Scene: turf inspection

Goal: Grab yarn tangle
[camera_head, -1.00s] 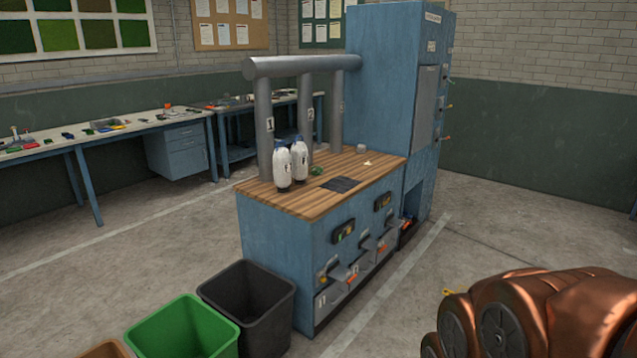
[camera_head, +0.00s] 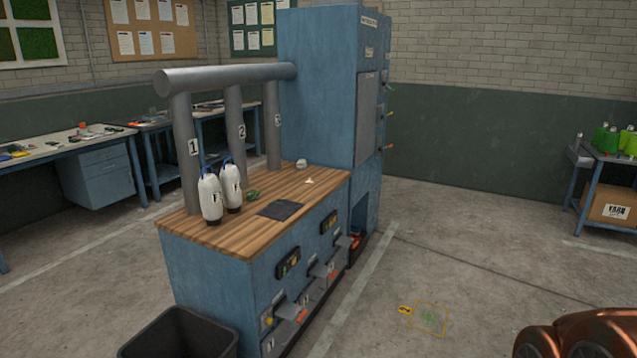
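A small green tangled clump (camera_head: 253,194) lies on the wooden top of the blue bench, beside two white bottles. A flat patch of thin green strands (camera_head: 430,317) lies on the floor inside a yellow-outlined square, right of the bench. Both are small, and I cannot tell for sure which is the yarn tangle. Only a copper-coloured part of my arm shows at the lower right corner. My gripper is out of the picture, so its state is hidden.
The blue bench (camera_head: 212,272) with grey pipes and a tall cabinet (camera_head: 318,90) stands left of centre. A black bin (camera_head: 180,335) is in front. A small yellow tag (camera_head: 404,309) lies by the square. A table with green spools (camera_head: 607,140) stands right. The floor between is clear.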

